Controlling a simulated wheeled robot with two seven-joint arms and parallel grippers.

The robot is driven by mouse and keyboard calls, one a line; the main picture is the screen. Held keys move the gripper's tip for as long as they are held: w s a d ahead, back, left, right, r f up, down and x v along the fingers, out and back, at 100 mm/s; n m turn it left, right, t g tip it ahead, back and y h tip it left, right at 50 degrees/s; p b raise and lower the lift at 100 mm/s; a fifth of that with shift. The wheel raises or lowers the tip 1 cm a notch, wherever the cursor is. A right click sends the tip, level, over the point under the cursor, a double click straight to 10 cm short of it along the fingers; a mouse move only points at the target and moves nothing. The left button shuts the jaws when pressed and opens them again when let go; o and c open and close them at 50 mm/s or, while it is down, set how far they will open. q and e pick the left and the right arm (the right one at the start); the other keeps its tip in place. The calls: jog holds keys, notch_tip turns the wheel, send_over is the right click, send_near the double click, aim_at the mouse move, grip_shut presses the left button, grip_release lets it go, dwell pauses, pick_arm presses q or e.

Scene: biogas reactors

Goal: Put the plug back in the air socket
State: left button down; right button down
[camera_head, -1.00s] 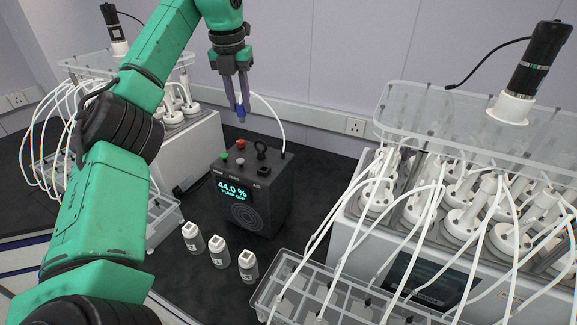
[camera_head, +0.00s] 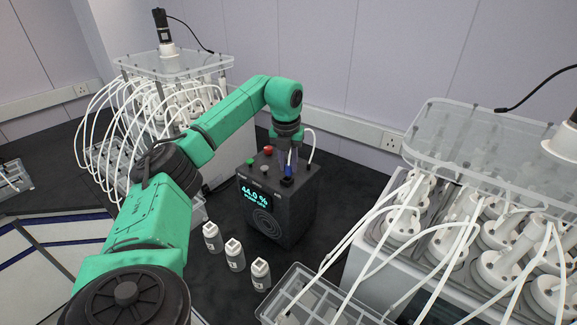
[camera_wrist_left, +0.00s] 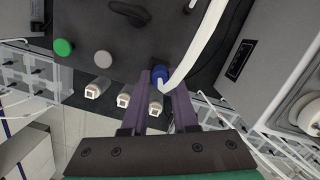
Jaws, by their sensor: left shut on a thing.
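My left gripper (camera_head: 288,150) is shut on the blue plug (camera_head: 289,161), just above the top of the black pump box (camera_head: 268,212). The plug points down over a dark square socket (camera_head: 287,182) near the right front of the box top. I cannot tell whether the plug touches the socket. In the left wrist view the blue plug (camera_wrist_left: 159,75) sits between the fingertips of the gripper (camera_wrist_left: 160,88), with a white tube (camera_wrist_left: 205,45) running up from near it. The socket is not clear there. My right gripper is not in view.
The box top also carries a red button (camera_head: 267,150), a green button (camera_head: 251,161) and a grey button (camera_head: 264,168). Its display reads 44.0 %. Several small white-capped bottles (camera_head: 235,254) stand in front. A tubed reactor bank (camera_head: 470,215) and a clear tray (camera_head: 310,295) are at right.

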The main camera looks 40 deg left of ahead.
pick_arm(q)
jog(key=shift+s+f, duration=0.25)
jog(key=shift+f, duration=0.35)
jog(key=shift+s+a+f, duration=0.1)
jog(key=shift+a+f, duration=0.05)
jog(key=shift+a, duration=0.05)
jog(key=c, duration=0.7)
grip_release()
jog(key=shift+f, duration=0.1)
jog(key=shift+w, duration=0.2)
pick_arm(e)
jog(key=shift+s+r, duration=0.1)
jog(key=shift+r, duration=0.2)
pick_arm(q)
jog(key=shift+s+d, duration=0.1)
jog(key=shift+r+b, duration=0.4)
jog(key=shift+r, duration=0.25)
jog(key=r, duration=0.3)
jog(key=s+r+b, duration=0.1)
jog(key=r, duration=0.7)
jog(key=shift+s+d+b, duration=0.3)
jog(key=shift+d, duration=0.1)
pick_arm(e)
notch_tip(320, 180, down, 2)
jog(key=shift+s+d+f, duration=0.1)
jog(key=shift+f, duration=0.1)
